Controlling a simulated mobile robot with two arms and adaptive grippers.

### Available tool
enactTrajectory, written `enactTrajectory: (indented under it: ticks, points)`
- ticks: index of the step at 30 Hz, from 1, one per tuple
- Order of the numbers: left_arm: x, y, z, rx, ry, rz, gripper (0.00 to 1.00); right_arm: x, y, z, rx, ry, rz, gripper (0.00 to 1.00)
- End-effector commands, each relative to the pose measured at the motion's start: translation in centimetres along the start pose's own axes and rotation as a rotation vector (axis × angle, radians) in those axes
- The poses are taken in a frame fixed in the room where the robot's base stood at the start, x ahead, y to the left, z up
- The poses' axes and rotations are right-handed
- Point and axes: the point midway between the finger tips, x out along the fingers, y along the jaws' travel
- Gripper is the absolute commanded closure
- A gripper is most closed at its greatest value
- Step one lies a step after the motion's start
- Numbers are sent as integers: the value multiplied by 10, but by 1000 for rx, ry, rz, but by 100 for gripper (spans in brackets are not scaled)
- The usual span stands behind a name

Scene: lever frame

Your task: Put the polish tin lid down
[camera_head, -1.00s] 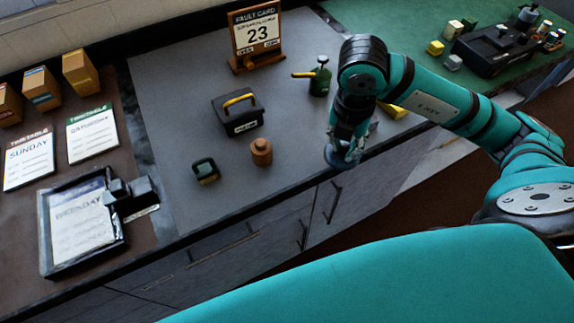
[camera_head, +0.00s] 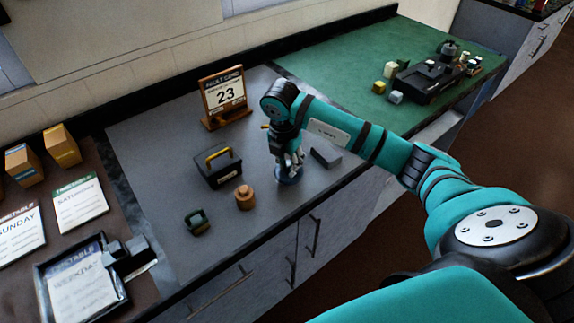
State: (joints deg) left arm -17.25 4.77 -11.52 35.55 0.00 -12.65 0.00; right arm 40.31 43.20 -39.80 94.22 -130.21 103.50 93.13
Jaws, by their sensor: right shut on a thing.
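My right gripper (camera_head: 290,165) points down over the grey counter top (camera_head: 150,140), right of the black toolbox with the yellow handle (camera_head: 218,167). It is shut on a dark blue round disc, the polish tin lid (camera_head: 289,179), which shows just below the fingers. The lid is at or just above the counter surface, inside the front edge; I cannot tell whether it touches. The fingers hide part of it. My left gripper is not in view.
A brown knobbed pot (camera_head: 245,198) and a small dark green item (camera_head: 197,221) stand to the left. A grey block (camera_head: 326,157) lies close right of the gripper. The fault card stand (camera_head: 224,97) is at the back. Bare counter lies between pot and lid.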

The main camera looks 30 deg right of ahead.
Motion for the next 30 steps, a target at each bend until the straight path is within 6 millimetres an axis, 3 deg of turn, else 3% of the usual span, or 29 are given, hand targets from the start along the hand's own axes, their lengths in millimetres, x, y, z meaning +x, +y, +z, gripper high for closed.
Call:
enactTrajectory:
  ticks: [4,13,23,24,30]
  points:
    - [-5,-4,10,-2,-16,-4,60,3,7,6,-1,1,-2,100]
    - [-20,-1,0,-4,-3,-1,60,36,8,2,-1,1,-2,100]
    - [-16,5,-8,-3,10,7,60,41,8,2,-1,-1,-2,100]
    - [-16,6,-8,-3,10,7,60,41,8,2,-1,0,-1,81]
    - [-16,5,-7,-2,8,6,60,40,8,2,-1,0,-2,59]
